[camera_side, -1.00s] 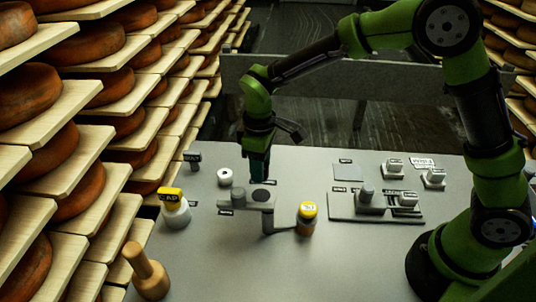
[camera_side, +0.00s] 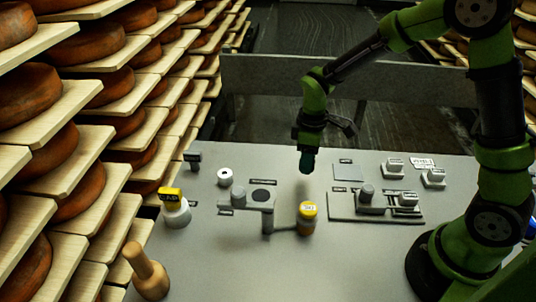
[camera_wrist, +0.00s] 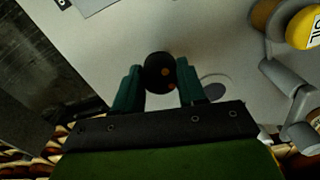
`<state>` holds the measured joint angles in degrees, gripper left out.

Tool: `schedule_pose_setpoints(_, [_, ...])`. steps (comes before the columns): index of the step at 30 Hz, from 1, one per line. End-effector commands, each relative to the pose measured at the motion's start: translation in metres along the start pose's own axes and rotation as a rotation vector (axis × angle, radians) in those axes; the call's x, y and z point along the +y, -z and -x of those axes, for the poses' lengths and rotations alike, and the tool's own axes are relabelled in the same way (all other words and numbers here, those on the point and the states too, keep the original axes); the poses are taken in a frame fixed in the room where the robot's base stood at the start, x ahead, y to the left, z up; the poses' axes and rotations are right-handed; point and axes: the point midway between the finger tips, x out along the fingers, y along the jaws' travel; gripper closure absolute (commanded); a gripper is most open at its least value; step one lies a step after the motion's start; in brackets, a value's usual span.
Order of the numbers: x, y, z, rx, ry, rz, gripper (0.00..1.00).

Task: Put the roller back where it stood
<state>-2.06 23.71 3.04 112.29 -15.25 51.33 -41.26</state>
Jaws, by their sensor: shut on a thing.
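My gripper (camera_side: 307,165) hangs over the table behind and just above the yellow-topped jar. In the wrist view its two green fingers (camera_wrist: 160,84) are shut on a dark round thing with orange spots, the roller (camera_wrist: 158,68), seen end-on. In the side view the roller cannot be made out clearly between the fingers. A grey oval (camera_wrist: 213,88) shows beside the right finger in the wrist view.
The yellow-topped jar (camera_side: 307,218) stands beside the bracket; it also shows in the wrist view (camera_wrist: 304,28). A CAP bottle (camera_side: 175,210), a white ring (camera_side: 225,177) and a wooden peg (camera_side: 148,275) stand left. A grey tray (camera_side: 340,212) with knobs is right. The front table is clear.

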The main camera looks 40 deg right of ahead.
Motion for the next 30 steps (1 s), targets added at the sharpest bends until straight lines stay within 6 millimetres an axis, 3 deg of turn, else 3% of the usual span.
schedule_pose_setpoints(10, [0.000,0.000,-0.041,-0.002,0.001,-0.001,0.94])
schedule_pose_setpoints(23, [0.000,0.000,-0.047,0.000,0.000,-0.001,0.94])
schedule_pose_setpoints(24, [0.000,0.000,-0.047,0.000,-0.001,-0.001,0.53])
schedule_pose_setpoints(28, [0.000,0.000,-0.047,0.000,0.000,-0.001,0.34])
schedule_pose_setpoints(30, [0.000,0.000,-0.047,0.000,-0.001,-0.001,0.34])
